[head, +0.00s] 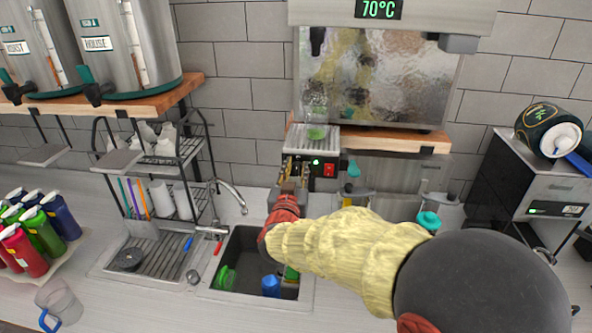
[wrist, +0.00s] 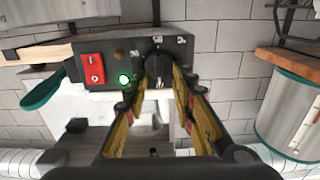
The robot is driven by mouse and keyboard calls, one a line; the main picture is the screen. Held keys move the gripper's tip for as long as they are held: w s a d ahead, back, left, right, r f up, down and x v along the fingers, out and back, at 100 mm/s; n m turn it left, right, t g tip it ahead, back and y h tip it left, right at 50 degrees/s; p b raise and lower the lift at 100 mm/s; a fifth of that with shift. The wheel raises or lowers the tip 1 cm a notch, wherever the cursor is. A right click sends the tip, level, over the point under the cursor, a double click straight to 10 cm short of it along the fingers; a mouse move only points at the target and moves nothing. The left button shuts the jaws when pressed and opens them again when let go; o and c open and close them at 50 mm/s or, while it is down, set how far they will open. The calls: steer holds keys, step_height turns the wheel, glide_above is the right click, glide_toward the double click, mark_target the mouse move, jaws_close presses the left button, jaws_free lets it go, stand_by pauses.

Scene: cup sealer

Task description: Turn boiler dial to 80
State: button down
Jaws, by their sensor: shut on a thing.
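The boiler (head: 385,75) is a metal box on the back wall, and its display (head: 378,9) reads 70°C. Its black control panel (wrist: 110,65) carries a lit green light (wrist: 124,80), a red switch (wrist: 92,70) and the black dial (wrist: 158,66), with small white marks around the dial. My gripper (wrist: 158,92) is at the dial, its yellow-padded fingers on either side of it and shut on it. In the head view my gripper (head: 292,178) reaches up to the panel's left part and hides the dial. The dial's exact pointing is too small to read.
A sink (head: 240,262) with items in it lies below my arm. A wire rack (head: 165,165) with cups stands to the left, beside a tap (head: 230,190). Urns (head: 135,45) sit on a wooden shelf at upper left. A sealer machine (head: 520,190) stands at right.

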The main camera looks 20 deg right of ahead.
steer(key=shift+f+m+b, duration=0.1)
steer(key=shift+m+b, duration=0.2)
steer(key=shift+b, duration=0.2)
steer(key=m+b, duration=0.1)
steer(key=b, duration=0.1)
steer(key=m+b, duration=0.3)
steer(key=b, duration=0.1)
steer(key=shift+s+d+f+m+b, duration=0.15)
steer(key=shift+d+f+m+b, duration=0.1)
steer(key=shift+d+m+b, duration=0.1)
steer(key=m+b, duration=0.4)
steer(key=b, duration=0.1)
steer(key=shift+s+d+f, duration=0.1)
steer(key=shift+d+f, duration=0.05)
steer(key=shift+d, duration=0.05)
steer(key=shift+m+b, duration=1.15)
steer(key=shift+d, duration=0.1)
steer(key=c, duration=1.5)
jaws_free()
